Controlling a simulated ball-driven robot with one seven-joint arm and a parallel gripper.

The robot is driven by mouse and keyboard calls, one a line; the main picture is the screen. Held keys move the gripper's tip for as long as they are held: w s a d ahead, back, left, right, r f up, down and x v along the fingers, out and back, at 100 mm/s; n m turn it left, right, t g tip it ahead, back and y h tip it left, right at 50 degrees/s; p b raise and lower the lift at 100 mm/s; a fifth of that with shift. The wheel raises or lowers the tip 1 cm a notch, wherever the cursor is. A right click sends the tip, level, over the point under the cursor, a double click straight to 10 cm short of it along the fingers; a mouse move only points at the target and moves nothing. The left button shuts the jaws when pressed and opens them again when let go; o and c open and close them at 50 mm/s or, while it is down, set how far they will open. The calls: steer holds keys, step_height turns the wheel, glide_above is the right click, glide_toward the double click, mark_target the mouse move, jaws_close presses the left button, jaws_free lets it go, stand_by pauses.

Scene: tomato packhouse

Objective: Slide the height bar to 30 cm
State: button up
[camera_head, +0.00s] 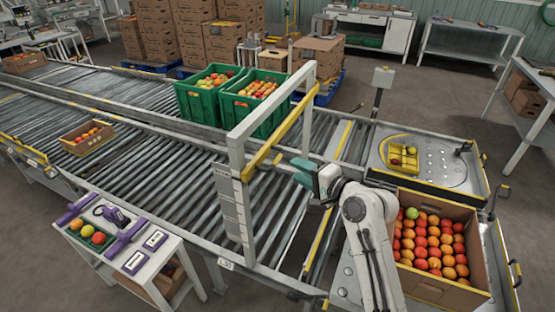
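The yellow height bar (291,122) spans a grey gantry frame (236,160) over the roller conveyor. It slopes in the picture from the near upright to the far one. A scale plate (229,200) with marks is on the near upright; its numbers are too small to read. The bar's near end is close to the plate's top. My gripper (296,170), with teal parts, is just right of and below the bar's near half, pointing toward it. I cannot tell whether it touches the bar or whether its fingers are open.
Green crates of tomatoes (252,108) stand on the rollers behind the gantry. A cardboard box of tomatoes (480,262) is beside my arm. A small open carton (88,138) lies on the left rollers. A white side table (165,250) holds purple tools. Rollers left of the gantry are mostly clear.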

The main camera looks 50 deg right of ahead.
mark_target(277, 159)
steer(key=w, duration=0.3)
steer(key=w+f+p, duration=0.1)
steer(key=w, duration=0.5)
steer(key=shift+w+f+p, duration=0.15)
steer(key=shift+f+p, duration=0.15)
steer(key=shift+f, duration=0.05)
jaws_close()
